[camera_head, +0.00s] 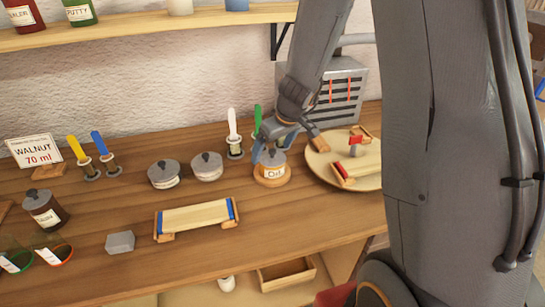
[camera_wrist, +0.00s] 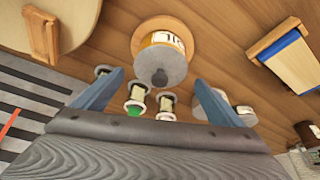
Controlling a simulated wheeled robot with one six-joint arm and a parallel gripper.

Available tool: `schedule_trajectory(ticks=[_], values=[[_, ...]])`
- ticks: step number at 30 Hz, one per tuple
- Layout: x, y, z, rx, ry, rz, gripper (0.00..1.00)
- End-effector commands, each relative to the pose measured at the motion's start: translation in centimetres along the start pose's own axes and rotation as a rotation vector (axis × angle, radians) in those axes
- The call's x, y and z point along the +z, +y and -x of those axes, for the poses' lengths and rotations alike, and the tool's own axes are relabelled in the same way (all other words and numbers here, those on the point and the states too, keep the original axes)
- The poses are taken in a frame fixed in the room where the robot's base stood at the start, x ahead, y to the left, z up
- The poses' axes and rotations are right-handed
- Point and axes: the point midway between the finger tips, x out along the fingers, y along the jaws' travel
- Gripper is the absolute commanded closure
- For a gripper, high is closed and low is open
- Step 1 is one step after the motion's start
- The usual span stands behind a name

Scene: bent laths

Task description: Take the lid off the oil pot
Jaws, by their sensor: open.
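The oil pot (camera_head: 271,174) stands on a round wooden base (camera_head: 272,182) on the bench, with its grey lid (camera_head: 270,157) on. My gripper (camera_wrist: 159,80) is open and empty, with a blue-grey finger to each side of the knob in the picture. In the head view my gripper (camera_head: 276,132) is at the lid's upper right, partly hiding it. I cannot tell whether the fingertips are level with the knob.
Two other lidded pots (camera_head: 163,174) (camera_head: 207,167) stand left of the oil pot. Several coloured-handled tools stand in holders, some close behind it (camera_head: 235,140). A round board (camera_head: 318,168) with wooden pieces lies to the right. A lath on a jig (camera_head: 195,217) lies in front.

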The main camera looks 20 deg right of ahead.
Motion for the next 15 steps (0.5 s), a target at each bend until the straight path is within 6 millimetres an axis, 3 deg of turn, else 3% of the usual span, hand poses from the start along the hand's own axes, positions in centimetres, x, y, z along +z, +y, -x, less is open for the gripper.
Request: schedule_trajectory(ticks=[3, 11, 15], values=[[0.03, 0.07, -1.06, 0.001, -0.001, -0.002, 0.09], [0.0, 0.13, -1.22, 0.002, 0.001, -0.001, 0.09], [0.02, 0.13, -1.21, 0.002, 0.0, -0.002, 0.3]])
